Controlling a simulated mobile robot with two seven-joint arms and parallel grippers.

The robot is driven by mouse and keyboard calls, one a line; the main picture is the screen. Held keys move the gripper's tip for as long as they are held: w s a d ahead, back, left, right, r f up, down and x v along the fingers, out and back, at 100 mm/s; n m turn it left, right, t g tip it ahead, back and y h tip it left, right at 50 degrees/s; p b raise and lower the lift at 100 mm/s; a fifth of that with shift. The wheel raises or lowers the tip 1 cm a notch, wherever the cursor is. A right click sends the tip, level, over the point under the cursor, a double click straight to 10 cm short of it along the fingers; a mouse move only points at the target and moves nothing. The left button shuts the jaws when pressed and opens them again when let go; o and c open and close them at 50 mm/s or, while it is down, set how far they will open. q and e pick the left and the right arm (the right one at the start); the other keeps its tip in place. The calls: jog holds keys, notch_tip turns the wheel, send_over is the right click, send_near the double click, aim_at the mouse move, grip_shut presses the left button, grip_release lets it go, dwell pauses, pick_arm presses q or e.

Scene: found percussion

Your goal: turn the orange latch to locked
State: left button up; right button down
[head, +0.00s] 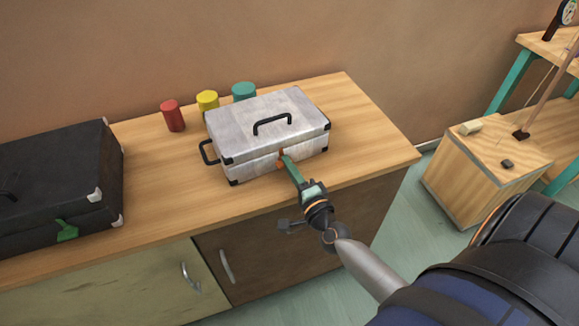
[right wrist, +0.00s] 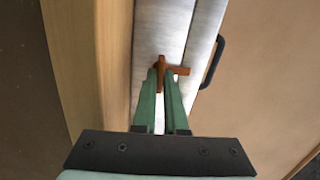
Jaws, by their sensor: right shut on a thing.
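The silver case (head: 250,150) stands shut on the wooden counter, with a black handle on its lid and another on its left side. The orange latch (head: 281,159) is on the case's front face, mostly hidden by my gripper in the head view. In the right wrist view the latch (right wrist: 181,70) shows an upright part between the fingertips and an arm pointing right. My right gripper (head: 287,161), with green fingers, is shut on the latch; its fingertips also show in the right wrist view (right wrist: 161,76). My left gripper is not in view.
A black case (head: 60,185) with a green latch (head: 66,230) lies at the left of the counter (head: 160,195). Red (head: 173,116), yellow (head: 207,101) and teal (head: 244,92) cylinders stand behind the silver case. A wooden box (head: 480,170) stands at the right.

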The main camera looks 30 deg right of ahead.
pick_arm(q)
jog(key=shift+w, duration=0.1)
pick_arm(e)
jog(key=shift+m, duration=0.4)
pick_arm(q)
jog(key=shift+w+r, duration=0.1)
pick_arm(e)
jog(key=c, duration=1)
grip_release()
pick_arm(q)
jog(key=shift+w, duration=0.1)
pick_arm(e)
jog(key=shift+o, duration=0.2)
pick_arm(q)
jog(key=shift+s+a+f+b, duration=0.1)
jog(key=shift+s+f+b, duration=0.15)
jog(key=shift+b, duration=0.1)
pick_arm(e)
jog(key=s+a, duration=0.1)
jog(key=s, duration=1.1)
jog(key=shift+s+a, duration=0.2)
jog(key=shift+a, duration=0.2)
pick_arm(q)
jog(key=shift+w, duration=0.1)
